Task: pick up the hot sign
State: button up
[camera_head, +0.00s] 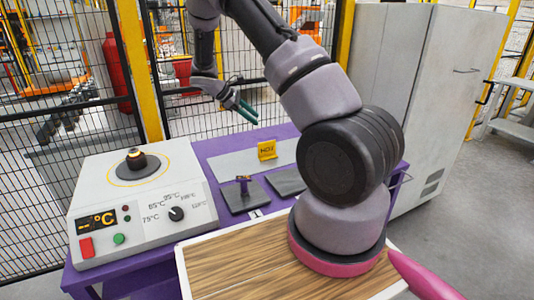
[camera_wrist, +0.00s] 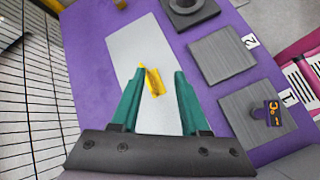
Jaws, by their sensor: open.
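The hot sign (camera_head: 267,150) is a small yellow tent-shaped sign with dark lettering. It stands upright on a light grey plate (camera_head: 233,164) on the purple table. In the wrist view the sign (camera_wrist: 154,81) appears between and just beyond the tips of my gripper (camera_wrist: 154,72). The green fingers are spread apart and empty. In the head view my gripper (camera_head: 246,110) hangs above and to the left of the sign, clear of it.
A white heater box (camera_head: 140,205) with a dial and buttons stands at the left. A dark plate (camera_head: 244,196) holds a small purple-and-yellow item (camera_wrist: 273,113). Another dark plate (camera_wrist: 221,55) lies beside it, empty. Mesh fencing (camera_head: 70,50) stands behind the table.

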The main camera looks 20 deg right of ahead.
aim_at(262, 144)
jog(key=w+f+n+h, duration=0.1)
jog(key=f+n, duration=0.1)
jog(key=f, duration=0.2)
jog(key=w+f+n+t+h, duration=0.1)
jog(key=w+f+n+h, duration=0.1)
jog(key=f, duration=0.3)
jog(key=w+d+f+n+h, duration=0.1)
jog(key=f+n, duration=0.1)
jog(key=f, duration=0.2)
jog(key=shift+w+f+n+t, duration=0.25)
jog(key=shift+f+n+t, duration=0.05)
jog(key=shift+f+n, duration=0.1)
jog(key=x, duration=0.5)
jog(key=shift+d, duration=0.1)
jog(key=shift+d+r+x, duration=0.1)
jog(key=shift+r+x, duration=0.05)
jog(key=shift+x, duration=0.75)
jog(key=shift+d+r+x, duration=0.1)
jog(key=shift+r+x, duration=0.05)
jog(key=shift+x, duration=0.7)
jog(key=shift+r+x, duration=0.2)
jog(key=shift+x, duration=0.7)
jog(key=shift+d, duration=0.1)
grip_shut()
